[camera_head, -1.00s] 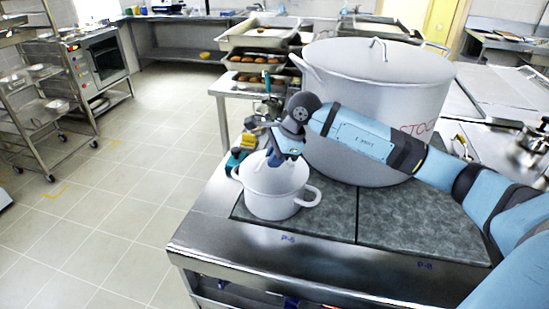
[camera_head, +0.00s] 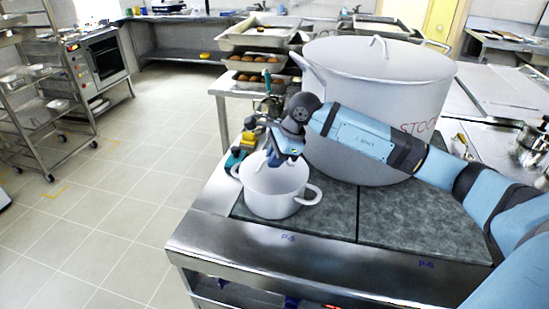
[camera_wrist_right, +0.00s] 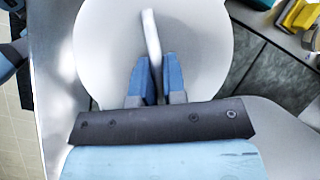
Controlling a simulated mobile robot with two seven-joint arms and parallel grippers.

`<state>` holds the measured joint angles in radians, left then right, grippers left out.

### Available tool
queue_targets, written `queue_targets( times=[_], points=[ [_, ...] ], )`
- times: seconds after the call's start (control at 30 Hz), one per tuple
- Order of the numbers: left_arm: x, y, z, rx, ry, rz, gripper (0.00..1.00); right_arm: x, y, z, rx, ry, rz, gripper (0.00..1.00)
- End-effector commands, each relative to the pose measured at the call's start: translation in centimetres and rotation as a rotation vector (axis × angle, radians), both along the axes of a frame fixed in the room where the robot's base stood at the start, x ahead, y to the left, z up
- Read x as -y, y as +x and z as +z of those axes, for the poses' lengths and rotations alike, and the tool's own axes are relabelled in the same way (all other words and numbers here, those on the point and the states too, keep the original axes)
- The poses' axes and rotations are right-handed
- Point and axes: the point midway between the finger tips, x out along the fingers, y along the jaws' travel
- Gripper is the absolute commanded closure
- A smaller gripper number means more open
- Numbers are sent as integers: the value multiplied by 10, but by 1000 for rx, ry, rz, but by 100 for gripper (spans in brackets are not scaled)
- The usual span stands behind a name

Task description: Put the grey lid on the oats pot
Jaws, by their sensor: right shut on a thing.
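The oats pot (camera_head: 272,199) is a small white pot with side handles, on the dark hob panel at the front left. My right gripper (camera_head: 284,160) is above its mouth, pointing down. In the right wrist view the gripper (camera_wrist_right: 157,80) is shut on the upright bar handle of the pale grey round lid (camera_wrist_right: 205,45). In the head view the lid is hard to tell apart from the pale pot. I cannot tell whether it touches the rim.
A large lidded stockpot (camera_head: 375,100) stands close behind the pot, beside my right arm. Small yellow and teal items (camera_head: 243,146) lie behind the pot to the left. The front edge of the steel counter (camera_head: 225,240) is near.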

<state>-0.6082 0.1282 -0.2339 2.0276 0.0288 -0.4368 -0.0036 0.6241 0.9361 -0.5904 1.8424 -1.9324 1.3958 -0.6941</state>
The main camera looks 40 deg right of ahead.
Motion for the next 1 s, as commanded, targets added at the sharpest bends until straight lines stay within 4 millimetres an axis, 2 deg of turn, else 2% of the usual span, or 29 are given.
queue_targets(
  times=[0.03, 0.07, 0.17, 0.57, 0.67, 1.0],
  points=[
    [0, 0, 0, 1, 0, 0, 55, 0, 0, 0, 0, 0, 0, 100],
    [0, 0, 0, 1, 0, 0, 55, 0, 0, 0, 0, 0, 0, 82],
    [0, 0, 0, 1, 0, 0, 55, 0, 0, 0, 0, 0, 0, 59],
    [1, 0, 2, -20, -15, 10, 55, 0, 0, 1, 0, 0, 0, 59],
    [3, 4, 7, -13, -22, 14, 55, 6, -4, 16, 4, -1, -2, 59],
    [3, 1, 2, -21, -22, 14, 55, 30, -27, 88, 3, -2, -2, 59]
  ],
)
